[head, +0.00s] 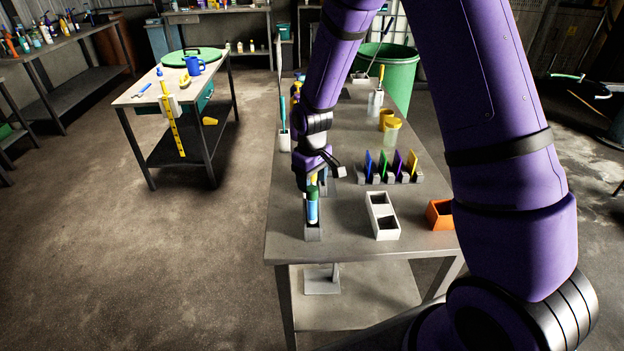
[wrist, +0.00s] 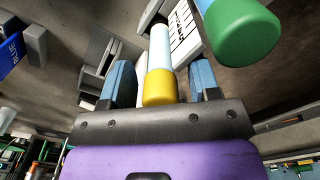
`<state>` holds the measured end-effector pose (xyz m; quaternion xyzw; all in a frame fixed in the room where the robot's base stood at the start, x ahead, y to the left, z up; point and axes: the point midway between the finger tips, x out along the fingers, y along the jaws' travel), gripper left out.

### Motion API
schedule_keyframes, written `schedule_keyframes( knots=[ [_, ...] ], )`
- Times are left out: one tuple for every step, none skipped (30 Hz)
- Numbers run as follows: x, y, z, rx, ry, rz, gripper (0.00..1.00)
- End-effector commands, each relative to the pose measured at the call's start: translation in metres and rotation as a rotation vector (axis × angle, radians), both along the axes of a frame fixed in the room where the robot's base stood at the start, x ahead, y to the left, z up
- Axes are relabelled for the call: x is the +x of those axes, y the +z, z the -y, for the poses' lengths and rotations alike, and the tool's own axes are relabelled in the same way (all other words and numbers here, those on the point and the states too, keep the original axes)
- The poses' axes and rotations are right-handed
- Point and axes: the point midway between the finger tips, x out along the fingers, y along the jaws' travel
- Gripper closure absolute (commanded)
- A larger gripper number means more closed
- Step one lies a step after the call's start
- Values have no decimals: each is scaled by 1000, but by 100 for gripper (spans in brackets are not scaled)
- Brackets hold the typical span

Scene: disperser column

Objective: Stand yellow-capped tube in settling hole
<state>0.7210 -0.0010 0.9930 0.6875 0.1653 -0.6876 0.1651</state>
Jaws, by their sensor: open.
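The yellow-capped tube (wrist: 160,88) has a pale blue body and stands between the two spread fingers of my gripper (wrist: 161,66) in the wrist view. The fingers flank it with gaps at both sides. In the head view my gripper (head: 322,172) is over the near left part of the bench, and only a bit of the yellow cap (head: 314,178) shows. A green-capped tube (head: 312,192) stands just in front, in a grey holder (head: 313,233); it also shows at the wrist view's upper right (wrist: 240,30). A white label plate (wrist: 184,36) lies behind the yellow-capped tube. The settling hole cannot be told apart.
A grey rack (head: 400,179) of coloured plates stands to the right. A white two-compartment box (head: 382,217) and an orange box (head: 440,214) sit near the front. Yellow-lidded jars (head: 391,129) stand farther back. The bench's front left (head: 290,243) is clear.

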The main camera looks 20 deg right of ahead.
Motion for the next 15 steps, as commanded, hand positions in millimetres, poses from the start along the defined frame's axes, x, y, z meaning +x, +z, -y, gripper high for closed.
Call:
schedule_keyframes(
  knots=[
    [0, 4, 0, 0, 0, 2, 44],
    [1, 7, 0, 0, 0, 2, 44],
    [1, 12, 0, 0, 0, 3, 44],
    [1, 16, 0, 1, 0, 4, 44],
    [1, 22, 0, 1, 0, 4, 44],
    [1, 29, 0, 0, 0, 5, 44],
    [1, 35, 0, 0, 0, 5, 44],
    [1, 41, 0, 1, 0, 6, 44],
    [1, 49, 0, 1, 0, 6, 44],
    [1, 56, 0, 1, 0, 6, 44],
    [1, 62, 0, 1, 0, 6, 44],
    [1, 70, 0, 0, 0, 5, 44],
    [1, 76, 0, 0, 0, 5, 44],
    [1, 81, 0, 1, 0, 4, 44],
    [1, 88, 0, 0, 0, 5, 44]
  ],
)
